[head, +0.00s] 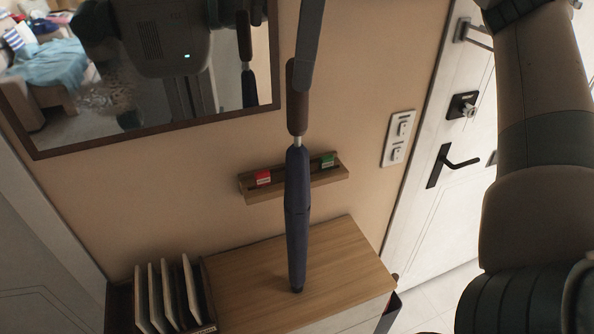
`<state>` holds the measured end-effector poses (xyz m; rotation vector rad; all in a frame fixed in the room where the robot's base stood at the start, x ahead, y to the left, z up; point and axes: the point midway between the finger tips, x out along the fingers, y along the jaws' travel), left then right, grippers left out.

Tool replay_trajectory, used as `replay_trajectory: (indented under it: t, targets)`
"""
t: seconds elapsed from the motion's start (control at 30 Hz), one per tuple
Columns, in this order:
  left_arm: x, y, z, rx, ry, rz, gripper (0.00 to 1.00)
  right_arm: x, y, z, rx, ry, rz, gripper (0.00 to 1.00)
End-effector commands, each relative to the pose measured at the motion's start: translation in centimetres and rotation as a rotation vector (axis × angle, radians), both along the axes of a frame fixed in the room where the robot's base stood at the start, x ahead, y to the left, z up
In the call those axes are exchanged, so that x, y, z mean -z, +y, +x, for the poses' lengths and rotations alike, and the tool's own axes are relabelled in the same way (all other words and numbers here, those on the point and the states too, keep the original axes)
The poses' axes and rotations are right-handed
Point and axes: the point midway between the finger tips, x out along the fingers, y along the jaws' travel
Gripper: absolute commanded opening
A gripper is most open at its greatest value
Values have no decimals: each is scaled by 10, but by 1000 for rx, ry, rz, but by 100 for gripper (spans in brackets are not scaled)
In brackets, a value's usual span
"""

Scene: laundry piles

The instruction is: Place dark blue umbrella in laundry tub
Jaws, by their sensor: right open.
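The dark blue umbrella (298,205) is upright and furled in the middle of the head view, with its brown handle (296,112) at the top. Its lower end shows over the wooden cabinet top; I cannot tell whether it touches. My right gripper (304,72) is open at the top centre. A long grey finger overlaps the upper handle, and the rest of the gripper is cut off by the frame edge. I cannot tell whether it touches the handle. My left gripper is out of view. No laundry tub shows.
A cabinet (235,285) with a wooden top stands against the wall, with a rack of upright panels (170,295) at left. A small wall shelf (328,176) is behind the umbrella. A mirror (150,137) hangs at upper left. A white door (425,220) is at right.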

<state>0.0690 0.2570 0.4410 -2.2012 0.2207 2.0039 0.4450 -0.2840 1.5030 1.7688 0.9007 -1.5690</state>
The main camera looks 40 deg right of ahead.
Motion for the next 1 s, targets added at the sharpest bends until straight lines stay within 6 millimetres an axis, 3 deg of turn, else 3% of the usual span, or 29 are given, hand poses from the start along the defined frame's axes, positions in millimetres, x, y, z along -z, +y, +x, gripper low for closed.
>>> replay_trajectory:
  t: [0.2,0.67,1.0]
  targets:
    - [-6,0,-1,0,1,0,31,14,1,1,0,-1,1,46]
    - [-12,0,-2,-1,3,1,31,19,4,1,-1,2,-1,46]
    - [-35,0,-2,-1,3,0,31,56,13,4,1,1,0,46]
